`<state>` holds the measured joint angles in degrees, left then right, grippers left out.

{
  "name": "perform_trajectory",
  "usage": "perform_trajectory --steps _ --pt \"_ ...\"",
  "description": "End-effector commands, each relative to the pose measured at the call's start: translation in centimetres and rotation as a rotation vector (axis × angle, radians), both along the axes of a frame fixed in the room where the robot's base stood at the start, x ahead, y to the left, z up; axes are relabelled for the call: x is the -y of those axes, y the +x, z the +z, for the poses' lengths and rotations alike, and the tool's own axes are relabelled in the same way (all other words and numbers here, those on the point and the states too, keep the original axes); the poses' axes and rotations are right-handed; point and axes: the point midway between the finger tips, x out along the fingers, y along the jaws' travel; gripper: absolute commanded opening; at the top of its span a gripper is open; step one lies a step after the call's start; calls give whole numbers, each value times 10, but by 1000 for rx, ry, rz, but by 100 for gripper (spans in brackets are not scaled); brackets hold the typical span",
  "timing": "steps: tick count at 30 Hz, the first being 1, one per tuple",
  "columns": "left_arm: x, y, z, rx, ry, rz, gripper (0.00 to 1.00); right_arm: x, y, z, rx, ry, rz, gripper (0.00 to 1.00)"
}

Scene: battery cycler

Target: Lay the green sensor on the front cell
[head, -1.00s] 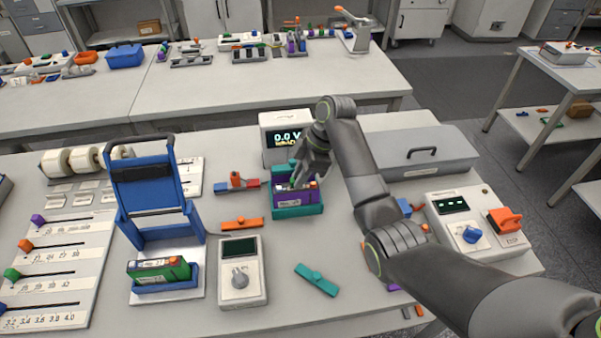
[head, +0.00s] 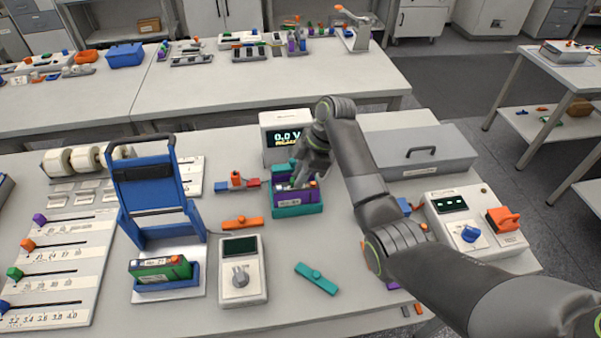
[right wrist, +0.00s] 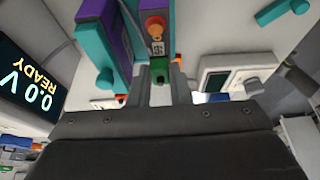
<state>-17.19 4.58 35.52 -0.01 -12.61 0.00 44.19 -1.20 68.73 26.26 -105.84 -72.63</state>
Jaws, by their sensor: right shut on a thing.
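My right gripper (head: 299,184) is over the teal holder (head: 300,210) in the head view. The right wrist view shows its two fingers (right wrist: 160,88) shut on a small green piece (right wrist: 159,70), which looks like the green sensor. A purple cell (head: 291,197) sits in the teal holder, below the fingers. In the right wrist view the green piece is by a purple block with an orange knob (right wrist: 155,24). I cannot tell whether they touch. A green cell (head: 158,271) lies in a blue cradle (head: 165,286) at the front left. My left gripper is out of view.
A meter reading 0.0 V (head: 288,135) stands behind the holder. A grey lidded box (head: 420,150) is to the right. A teal bar (head: 317,279), an orange bar (head: 242,223) and a white dial box (head: 243,283) lie in front. Bare bench separates them.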

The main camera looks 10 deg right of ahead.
Motion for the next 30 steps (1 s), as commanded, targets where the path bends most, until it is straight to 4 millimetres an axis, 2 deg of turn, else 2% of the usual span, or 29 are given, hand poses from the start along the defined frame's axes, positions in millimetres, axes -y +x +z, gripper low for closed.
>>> perform_trajectory --steps 29,30 --pt "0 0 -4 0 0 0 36 0 0 -12 -1 0 0 0" --pt "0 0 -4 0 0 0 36 0 0 -12 0 0 0 20"
